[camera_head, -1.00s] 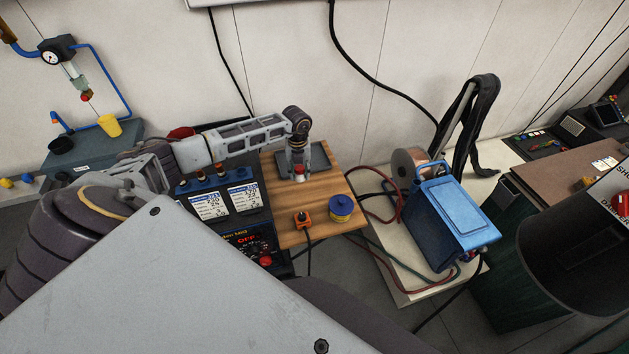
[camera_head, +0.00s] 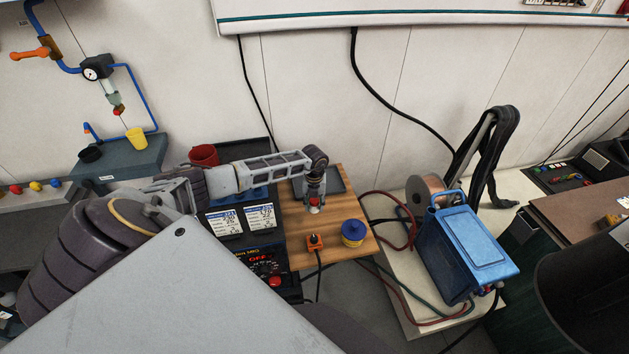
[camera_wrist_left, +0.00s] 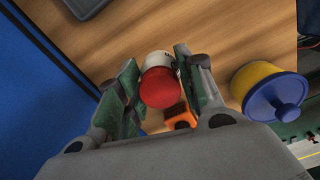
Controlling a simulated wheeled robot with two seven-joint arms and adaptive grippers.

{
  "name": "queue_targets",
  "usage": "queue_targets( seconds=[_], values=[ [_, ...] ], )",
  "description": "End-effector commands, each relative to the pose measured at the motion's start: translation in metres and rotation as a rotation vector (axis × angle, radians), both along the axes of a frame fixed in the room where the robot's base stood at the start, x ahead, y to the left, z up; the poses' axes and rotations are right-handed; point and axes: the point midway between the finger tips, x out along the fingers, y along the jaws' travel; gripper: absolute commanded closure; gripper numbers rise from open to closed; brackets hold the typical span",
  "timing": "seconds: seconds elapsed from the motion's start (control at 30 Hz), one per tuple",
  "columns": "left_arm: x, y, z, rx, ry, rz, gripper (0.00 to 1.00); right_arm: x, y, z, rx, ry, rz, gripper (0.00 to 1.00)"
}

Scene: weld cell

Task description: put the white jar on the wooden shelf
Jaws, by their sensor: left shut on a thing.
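The white jar (camera_wrist_left: 158,60) has a red lid and sits between the fingers of my left gripper (camera_wrist_left: 155,88) in the left wrist view. The gripper is shut on it. The shelf's wood grain (camera_wrist_left: 220,25) fills much of the left wrist view behind the jar. I cannot tell whether the jar's base touches the shelf. My right gripper is not in view.
On the shelf are a dark tray (camera_head: 337,180), an orange switch box (camera_head: 315,242) close to the jar, and a yellow tub with a blue lid (camera_head: 353,232). A blue machine (camera_head: 465,250) stands to the right. The welder's panel (camera_head: 262,265) adjoins on the left.

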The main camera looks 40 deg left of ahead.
Motion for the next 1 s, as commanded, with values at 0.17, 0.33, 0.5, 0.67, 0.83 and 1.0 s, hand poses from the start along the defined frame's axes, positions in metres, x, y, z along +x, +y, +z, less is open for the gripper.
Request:
queue_targets(
  seconds=[0.17, 0.33, 0.5, 0.67, 0.83, 1.0],
  values=[
    [0.0, 0.0, -0.002, 0.0, 0.0, -0.001, 0.92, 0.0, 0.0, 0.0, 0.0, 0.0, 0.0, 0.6],
    [0.0, 0.0, -0.002, 0.0, 0.0, 0.0, 0.92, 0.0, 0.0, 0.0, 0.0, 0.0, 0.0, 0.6],
    [0.0, 0.0, -0.008, 0.0, 0.001, -0.001, 0.92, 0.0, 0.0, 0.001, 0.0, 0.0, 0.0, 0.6],
    [0.0, -0.001, -0.023, -0.001, 0.002, 0.001, 0.92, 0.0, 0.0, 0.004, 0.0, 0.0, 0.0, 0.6],
    [0.0, -0.001, -0.037, -0.001, 0.0, 0.0, 0.92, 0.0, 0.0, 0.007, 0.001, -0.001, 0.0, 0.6],
    [0.0, 0.0, -0.043, 0.001, 0.001, 0.0, 0.92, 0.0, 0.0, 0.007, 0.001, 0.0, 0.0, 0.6]
  ],
)
